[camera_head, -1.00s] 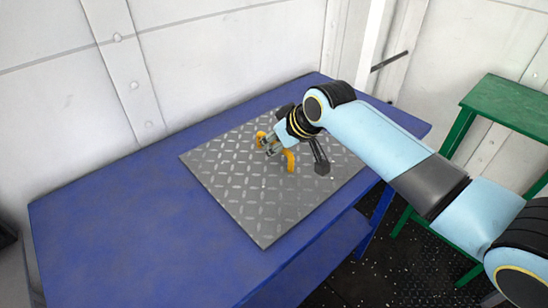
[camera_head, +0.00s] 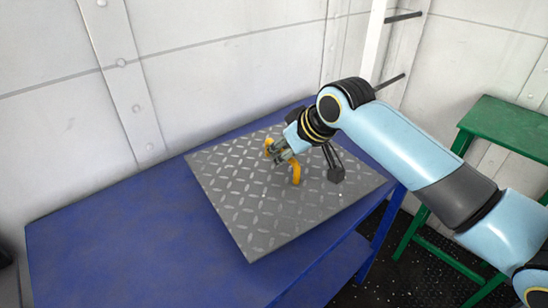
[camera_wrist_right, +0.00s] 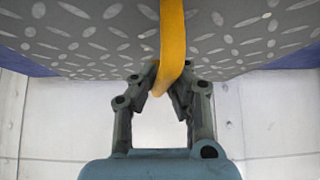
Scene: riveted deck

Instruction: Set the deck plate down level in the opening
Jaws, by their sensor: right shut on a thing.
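The deck plate (camera_head: 240,195) is a grey tread plate with a yellow handle (camera_head: 296,173). In the head view it is over the right part of the blue table, its right corner covering the table's front edge. It looks a little above the tabletop, but the gap is hard to judge. My right gripper (camera_head: 281,153) is shut on the handle near the plate's middle. In the right wrist view, the fingers (camera_wrist_right: 166,82) close around the yellow strap (camera_wrist_right: 173,42), with the plate (camera_wrist_right: 100,38) behind it. No opening shows. My left gripper is out of view.
The blue table (camera_head: 110,245) is bare to the left of the plate. A green stand (camera_head: 505,128) is at the right, with dark speckled floor (camera_head: 415,250) between. White riveted walls (camera_head: 230,65) close off the back, with a ladder-like frame (camera_head: 375,45) there.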

